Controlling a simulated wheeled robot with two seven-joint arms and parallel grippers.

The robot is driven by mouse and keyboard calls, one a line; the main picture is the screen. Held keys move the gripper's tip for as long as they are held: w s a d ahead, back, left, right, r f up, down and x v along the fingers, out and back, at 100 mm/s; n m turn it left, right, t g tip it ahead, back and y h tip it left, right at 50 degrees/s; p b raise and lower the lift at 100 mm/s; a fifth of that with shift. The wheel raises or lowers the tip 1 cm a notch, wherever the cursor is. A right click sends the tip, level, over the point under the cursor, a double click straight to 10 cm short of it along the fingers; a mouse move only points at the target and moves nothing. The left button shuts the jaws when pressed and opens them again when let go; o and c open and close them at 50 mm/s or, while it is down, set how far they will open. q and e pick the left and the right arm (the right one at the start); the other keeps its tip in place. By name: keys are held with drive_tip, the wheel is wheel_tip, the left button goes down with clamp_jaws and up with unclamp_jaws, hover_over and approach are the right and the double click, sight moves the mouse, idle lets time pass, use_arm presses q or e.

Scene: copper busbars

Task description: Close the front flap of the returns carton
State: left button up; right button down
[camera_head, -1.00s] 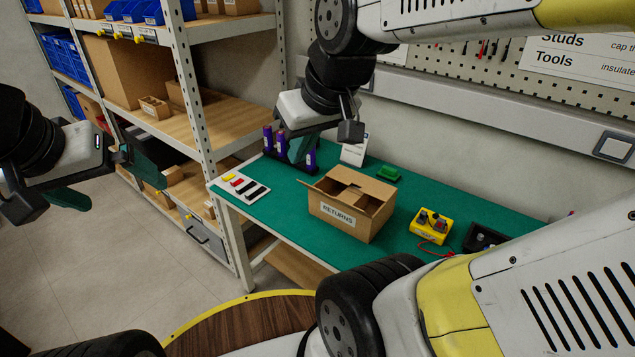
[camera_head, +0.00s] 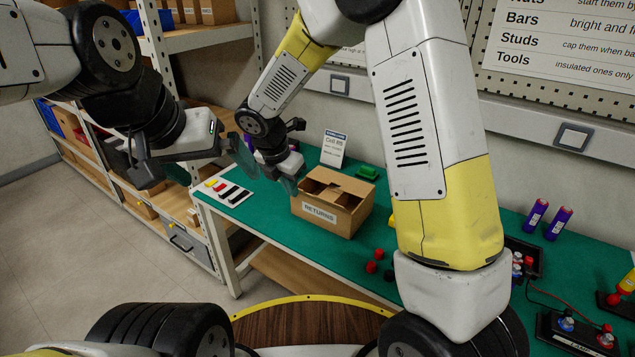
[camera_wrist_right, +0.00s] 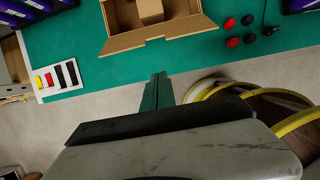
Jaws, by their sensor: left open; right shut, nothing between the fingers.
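The returns carton (camera_head: 329,221) is a brown box on the green table, its label facing front. Its top is partly open, and its inside shows in the right wrist view. There the front flap (camera_wrist_right: 160,34) slopes outward from the carton's near edge. My right gripper (camera_head: 291,186) is shut and empty by the carton's front left corner. In the right wrist view its fingertips (camera_wrist_right: 160,76) appear just short of the flap, with a gap between. My left gripper (camera_head: 211,165) is open and empty, left of the carton and farther from it.
A white tray of coloured bars (camera_head: 228,193) lies left of the carton. A sign card (camera_head: 333,149) and a green block (camera_head: 368,172) stand behind it. Red caps (camera_head: 372,267) lie to its right. Shelving is at the left. My right arm hides part of the table.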

sight(314, 197)
drive_tip(key=w+d+f, duration=0.3)
drive_tip(key=w+f, duration=0.2)
drive_tip(key=f, duration=0.1)
drive_tip(key=shift+d+f, duration=0.35)
drive_tip(key=shift+d, duration=0.05)
idle(0.4)
